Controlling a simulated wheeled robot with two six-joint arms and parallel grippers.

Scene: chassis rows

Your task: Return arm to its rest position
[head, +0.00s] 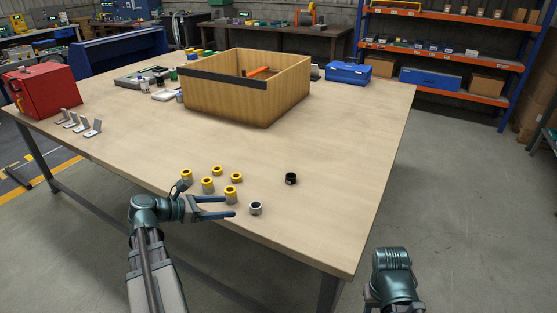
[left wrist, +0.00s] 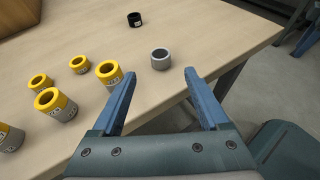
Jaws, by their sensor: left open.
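My left gripper (head: 232,206) is open and empty, low over the table's near edge. Its two blue fingers also show in the left wrist view (left wrist: 163,92). Several yellow-topped grey cylinders (head: 217,170) stand just beyond and beside it. A plain grey ring-like cylinder (head: 256,209) stands just past its fingertips, apart from them. In the left wrist view this grey cylinder (left wrist: 160,59) lies ahead of the gap between the fingers. A black cylinder (head: 291,179) stands farther right. My right arm shows at the lower right, but its gripper is not in view.
An open wooden box (head: 225,101) with an orange-handled tool stands at the back. A red box (head: 42,90) and metal brackets (head: 92,128) are at the left. A blue case (head: 348,73) sits at the back right.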

